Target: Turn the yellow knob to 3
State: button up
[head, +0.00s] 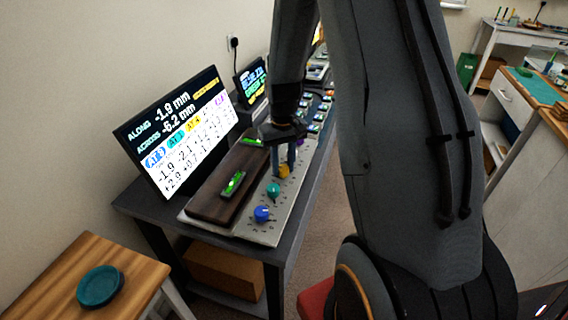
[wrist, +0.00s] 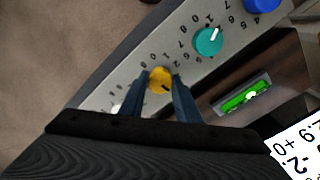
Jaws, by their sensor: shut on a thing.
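The yellow knob (head: 284,171) sits on the light panel strip, behind the teal knob (head: 273,190) and the blue knob (head: 262,213). My gripper (head: 286,164) points down over it. In the wrist view the yellow knob (wrist: 160,77) is between the two fingers of my gripper (wrist: 160,84), which are shut on it. A dark mark on its top points to the lower right in that view. The fingers hide part of its dial, so I cannot tell which number the mark faces. The teal knob (wrist: 208,41) beside it has a white mark and a clearer number ring.
A dark wood block (head: 209,190) with a green level vial (head: 233,184) lies left of the knobs. A screen (head: 178,130) behind reads along -1.9 mm and across -6.2 mm. A wooden stool with a teal dish (head: 100,287) stands at front left.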

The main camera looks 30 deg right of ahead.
aim_at(283, 167)
jog(key=n+p, duration=0.1)
jog(key=n, duration=0.5)
jog(key=shift+r, duration=0.1)
jog(key=shift+w+n, duration=0.1)
jog(key=shift+n, duration=0.3)
jog(key=o, duration=1)
jog(key=shift+o, duration=0.2)
jog(key=shift+r+b, duration=1)
jog(key=shift+r, duration=2.9)
